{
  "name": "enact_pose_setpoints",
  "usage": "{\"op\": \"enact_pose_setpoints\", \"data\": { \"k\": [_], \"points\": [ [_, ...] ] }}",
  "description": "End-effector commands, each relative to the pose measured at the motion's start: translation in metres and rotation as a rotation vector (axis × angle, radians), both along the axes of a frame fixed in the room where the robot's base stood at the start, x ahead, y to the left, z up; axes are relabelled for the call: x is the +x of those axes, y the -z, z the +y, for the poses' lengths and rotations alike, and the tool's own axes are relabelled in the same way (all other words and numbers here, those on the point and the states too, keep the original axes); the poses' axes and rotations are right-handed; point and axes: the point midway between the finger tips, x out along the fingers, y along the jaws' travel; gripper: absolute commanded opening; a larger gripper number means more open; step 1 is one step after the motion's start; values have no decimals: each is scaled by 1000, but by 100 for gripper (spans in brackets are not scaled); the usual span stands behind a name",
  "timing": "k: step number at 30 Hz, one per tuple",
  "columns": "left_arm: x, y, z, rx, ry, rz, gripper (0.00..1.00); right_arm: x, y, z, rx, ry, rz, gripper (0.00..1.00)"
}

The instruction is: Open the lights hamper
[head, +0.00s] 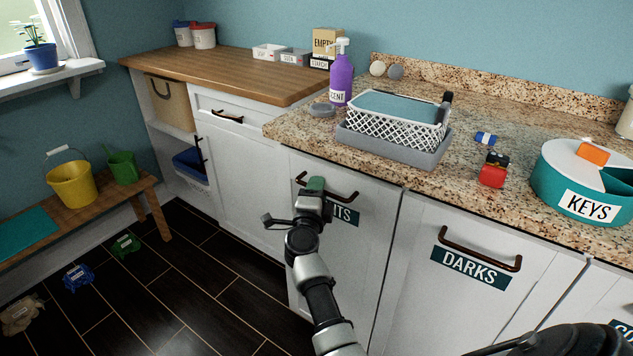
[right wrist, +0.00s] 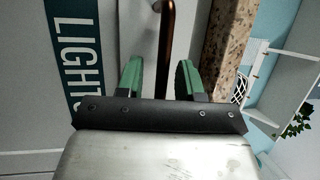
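The lights hamper (head: 340,255) is a white tilt-out front under the granite counter, flush with its neighbours and shut. Its dark bronze bar handle (head: 345,195) runs across the top, and its teal label (head: 345,213) is partly hidden by my right gripper. My right gripper (head: 314,186) is at the handle's left part. In the right wrist view, the green fingers of my right gripper (right wrist: 158,78) stand apart on both sides of the handle bar (right wrist: 168,40), with gaps visible; the label (right wrist: 75,50) is beside them. My left gripper is not in view.
The darks hamper (head: 470,285) with its own handle is to the right, shut. The counter holds a wire basket (head: 395,125), a purple bottle (head: 341,80) and a teal keys bowl (head: 580,200). A bench (head: 150,190) is left.

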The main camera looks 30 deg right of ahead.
Motion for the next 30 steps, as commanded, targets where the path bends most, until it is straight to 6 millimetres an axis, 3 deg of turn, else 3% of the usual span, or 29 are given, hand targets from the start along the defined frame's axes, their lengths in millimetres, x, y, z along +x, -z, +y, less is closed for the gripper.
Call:
{"op": "enact_pose_setpoints", "data": {
  "k": [10, 17, 18, 30],
  "points": [
    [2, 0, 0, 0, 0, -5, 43, 0, -1, -1, 0, 0, 0, 37],
    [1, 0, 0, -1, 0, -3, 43, 0, -1, -1, 0, 0, 0, 1],
    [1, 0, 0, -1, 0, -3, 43, 0, -1, -1, 0, 0, 0, 0],
    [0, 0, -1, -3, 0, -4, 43, 1, -1, -3, 0, -1, 2, 0]
  ]
}}
